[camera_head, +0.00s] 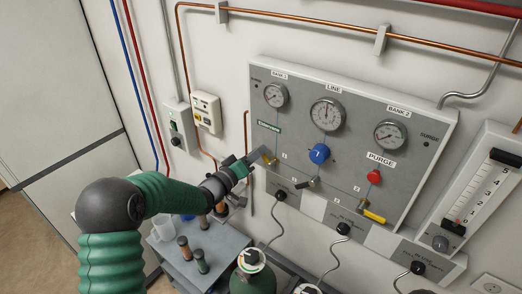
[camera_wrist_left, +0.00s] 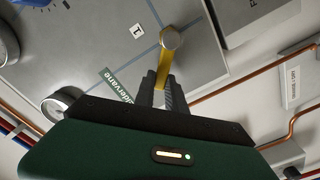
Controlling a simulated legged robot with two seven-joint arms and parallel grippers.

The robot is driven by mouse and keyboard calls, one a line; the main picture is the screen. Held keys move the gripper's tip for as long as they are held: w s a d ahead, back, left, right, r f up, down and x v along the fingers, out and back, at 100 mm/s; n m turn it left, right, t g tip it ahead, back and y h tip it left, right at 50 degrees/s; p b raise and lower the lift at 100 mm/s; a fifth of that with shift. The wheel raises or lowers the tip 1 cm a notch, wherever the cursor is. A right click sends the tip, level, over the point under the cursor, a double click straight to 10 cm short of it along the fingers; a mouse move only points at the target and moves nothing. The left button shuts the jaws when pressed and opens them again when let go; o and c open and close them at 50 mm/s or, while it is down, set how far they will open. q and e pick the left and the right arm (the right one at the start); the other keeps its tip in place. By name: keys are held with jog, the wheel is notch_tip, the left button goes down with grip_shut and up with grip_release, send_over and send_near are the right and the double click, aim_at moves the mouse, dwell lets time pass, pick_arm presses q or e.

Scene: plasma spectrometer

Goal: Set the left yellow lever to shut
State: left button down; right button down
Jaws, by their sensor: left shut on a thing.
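The left yellow lever (camera_head: 268,159) sits at the left side of the grey gas panel (camera_head: 300,150), below the green label. In the left wrist view the lever (camera_wrist_left: 182,57) is a flat yellow bar running from a round metal pivot (camera_wrist_left: 171,38) to between my fingers. My left gripper (camera_head: 262,155) is at the panel with its fingers shut on the lever; the fingers also show in the left wrist view (camera_wrist_left: 163,88). The gripped end of the lever is hidden between them. A second yellow lever (camera_head: 374,216) is at the panel's lower right. My right gripper is not in view.
A blue knob (camera_head: 319,154) and a red knob (camera_head: 374,177) stand out from the panel, with gauges (camera_head: 327,114) above. A grey cart (camera_head: 206,262) with several bottles stands below my left arm. A green gas cylinder (camera_head: 252,275) stands beside it. Copper pipes (camera_head: 300,25) run above.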

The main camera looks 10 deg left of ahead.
pick_arm(q)
jog(key=shift+w+a+f+n+p, duration=0.1)
jog(key=shift+a+f+n+p, duration=0.2)
jog(key=shift+f+n, duration=0.85)
jog(key=shift+w+a+f+n+p, duration=0.2)
jog(key=shift+f+n, duration=0.25)
jog(key=shift+n, duration=1.4)
jog(key=shift+s+a+f+n+p, duration=0.1)
jog(key=shift+a+f+n+p, duration=0.2)
jog(key=shift+f+n, duration=0.85)
jog(key=shift+r+n, duration=0.25)
jog(key=shift+n, duration=0.2)
jog(key=c, duration=1.4)
grip_release()
jog(key=shift+a+r, duration=0.1)
jog(key=shift+a, duration=0.1)
jog(key=shift+a+r, duration=0.1)
